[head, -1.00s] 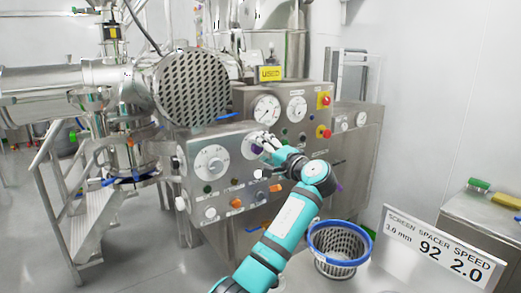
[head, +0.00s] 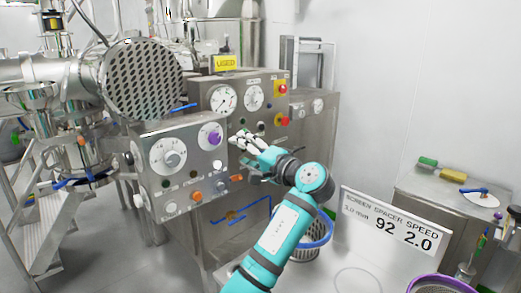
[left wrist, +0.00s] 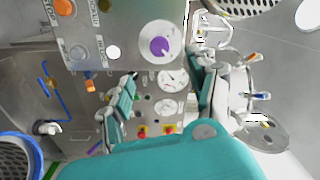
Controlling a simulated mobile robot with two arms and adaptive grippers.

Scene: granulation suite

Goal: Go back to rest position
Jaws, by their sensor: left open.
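My left gripper (head: 243,143) is open and empty in front of the steel control panel (head: 180,180). Its fingers are right of the purple-centred dial (head: 214,138) and apart from it in the head view. In the left wrist view the two fingers of my left gripper (left wrist: 165,92) stand wide apart with nothing between them, and the purple knob (left wrist: 160,46) shows beyond. My right gripper is not in view.
A blue-rimmed mesh basket (head: 318,232) stands behind my left forearm. A steel cabinet (head: 440,200) with brushes on top is at right. Metal steps (head: 40,220) stand at left. Open floor lies in front of the panel.

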